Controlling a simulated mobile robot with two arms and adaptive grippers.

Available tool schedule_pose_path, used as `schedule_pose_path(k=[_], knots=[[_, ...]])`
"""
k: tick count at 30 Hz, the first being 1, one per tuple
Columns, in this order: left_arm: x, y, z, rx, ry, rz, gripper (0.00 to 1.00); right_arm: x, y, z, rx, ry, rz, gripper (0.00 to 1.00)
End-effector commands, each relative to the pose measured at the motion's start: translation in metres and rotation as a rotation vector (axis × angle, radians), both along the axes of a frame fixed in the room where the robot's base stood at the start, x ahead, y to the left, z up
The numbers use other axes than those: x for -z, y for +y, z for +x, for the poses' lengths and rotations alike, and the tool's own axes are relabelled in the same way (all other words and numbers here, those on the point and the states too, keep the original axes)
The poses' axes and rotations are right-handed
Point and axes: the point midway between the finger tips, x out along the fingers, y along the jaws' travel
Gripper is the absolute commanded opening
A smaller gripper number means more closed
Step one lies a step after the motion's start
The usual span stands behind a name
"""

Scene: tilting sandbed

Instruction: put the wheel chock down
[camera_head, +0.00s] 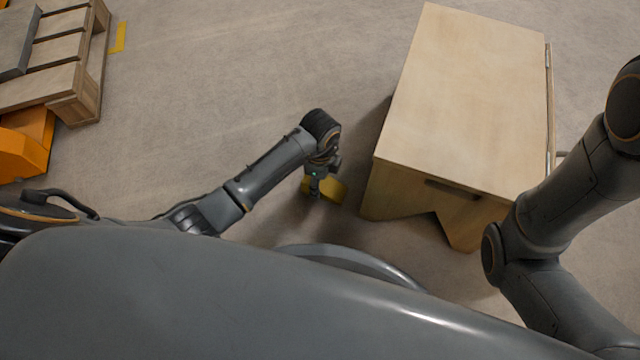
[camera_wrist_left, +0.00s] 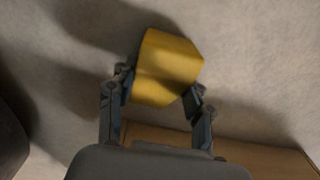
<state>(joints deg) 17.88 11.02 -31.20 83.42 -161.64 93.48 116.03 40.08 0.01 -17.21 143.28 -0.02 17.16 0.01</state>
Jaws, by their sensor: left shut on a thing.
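The wheel chock is a yellow block (camera_head: 334,189), low beside the left side of the wooden box. My left gripper (camera_head: 317,185) is over it and partly hides it in the head view. In the left wrist view the chock (camera_wrist_left: 168,68) sits between the two fingers of my left gripper (camera_wrist_left: 160,95), which is shut on it. The grey floor shows behind the chock. I cannot tell whether the chock touches the floor. My right arm comes in at the right edge of the head view, but its gripper is out of view.
The wooden box (camera_head: 470,90) with a slot in its front stands just right of the chock. A wooden pallet (camera_head: 75,100) and an orange part (camera_head: 25,145) are at the far left. The concrete floor (camera_head: 240,70) between them is clear.

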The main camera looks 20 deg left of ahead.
Motion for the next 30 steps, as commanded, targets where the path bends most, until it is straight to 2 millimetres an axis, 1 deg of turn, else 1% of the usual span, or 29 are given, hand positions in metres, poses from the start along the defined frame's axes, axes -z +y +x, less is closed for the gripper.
schedule_pose_path(k=[6,10,11,12,13,14,24,26,29,30], knots=[[-0.002,0.0,0.001,0.0,-0.002,-0.001,0.09,-0.002,0.0,-0.001,0.0,-0.001,-0.001,0.39],[0.001,0.0,0.0,0.001,-0.001,0.0,0.09,-0.001,0.0,-0.001,0.0,-0.002,0.0,0.39],[0.001,0.0,0.0,0.001,0.0,0.0,0.56,-0.001,0.0,-0.001,0.0,-0.002,0.0,0.39],[0.001,0.0,0.0,0.001,0.0,0.0,0.65,-0.001,0.0,-0.001,0.0,-0.002,0.0,0.39],[0.001,0.0,0.0,0.001,0.0,0.0,0.71,-0.001,0.0,-0.001,0.0,-0.002,0.0,0.39],[0.001,0.0,0.0,0.001,0.0,0.0,0.73,-0.001,0.0,-0.001,0.0,-0.002,0.0,0.39],[-0.001,0.0,0.0,0.0,-0.001,-0.001,0.73,-0.002,0.0,0.0,0.0,-0.002,0.0,0.39],[-0.007,0.0,0.0,0.0,-0.002,-0.001,0.73,-0.006,0.0,0.0,0.0,-0.001,-0.001,0.39],[-0.022,0.0,0.001,0.001,-0.002,-0.001,0.73,-0.019,0.0,0.0,0.0,0.0,0.0,0.39],[-0.03,0.0,0.001,0.002,-0.002,-0.001,0.73,-0.026,0.0,0.0,0.0,0.0,0.0,0.39]])
